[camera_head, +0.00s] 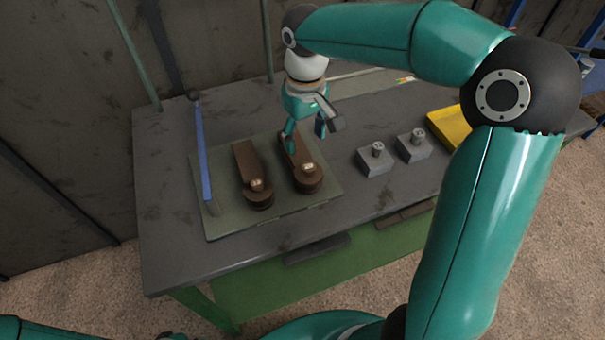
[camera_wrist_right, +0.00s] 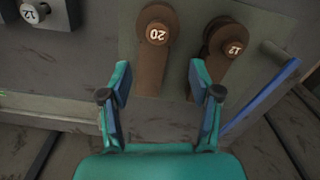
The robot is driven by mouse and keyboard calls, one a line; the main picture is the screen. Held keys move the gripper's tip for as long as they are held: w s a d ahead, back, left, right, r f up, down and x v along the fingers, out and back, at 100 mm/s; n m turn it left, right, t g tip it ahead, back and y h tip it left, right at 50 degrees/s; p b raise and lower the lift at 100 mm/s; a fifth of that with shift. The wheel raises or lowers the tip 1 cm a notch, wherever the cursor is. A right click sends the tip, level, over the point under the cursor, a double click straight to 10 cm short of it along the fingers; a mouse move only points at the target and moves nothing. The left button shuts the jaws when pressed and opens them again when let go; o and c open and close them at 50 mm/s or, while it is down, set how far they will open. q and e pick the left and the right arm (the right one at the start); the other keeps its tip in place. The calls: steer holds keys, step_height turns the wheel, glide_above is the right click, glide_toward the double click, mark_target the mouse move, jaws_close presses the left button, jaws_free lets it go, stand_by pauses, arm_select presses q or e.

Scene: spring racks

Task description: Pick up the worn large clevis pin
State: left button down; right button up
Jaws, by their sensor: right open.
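Two brown, rusty brackets lie side by side on a flat green-grey plate, each with a round pin head at one end. The pin numbered 20 (camera_wrist_right: 157,33) is the larger in the wrist view; it sits in the right-hand bracket in the head view (camera_head: 309,169). The smaller pin, numbered 12 (camera_wrist_right: 235,47), sits in the other bracket, and its head shows in the head view (camera_head: 257,184). My right gripper (camera_head: 306,132) is open and empty over the far part of the right-hand bracket. In the wrist view its fingertips (camera_wrist_right: 159,75) are apart, short of the 20 pin. My left gripper is out of view.
Two grey blocks with upright pins (camera_head: 376,152) (camera_head: 415,139) stand right of the plate (camera_head: 226,226). A yellow tray (camera_head: 448,127) lies farther right. The bench's (camera_head: 160,240) front left is clear.

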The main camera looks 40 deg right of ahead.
mark_target(308, 166)
step_height(308, 166, down, 3)
steer(key=shift+r, duration=0.2)
steer(key=f, duration=0.2)
steer(key=s+f, duration=0.1)
steer(key=f, duration=0.2)
steer(key=shift+d+p, duration=0.2)
steer(key=shift+p, duration=0.15)
steer(key=shift+f, duration=0.45)
steer(key=shift+r, duration=0.1)
jaws_close()
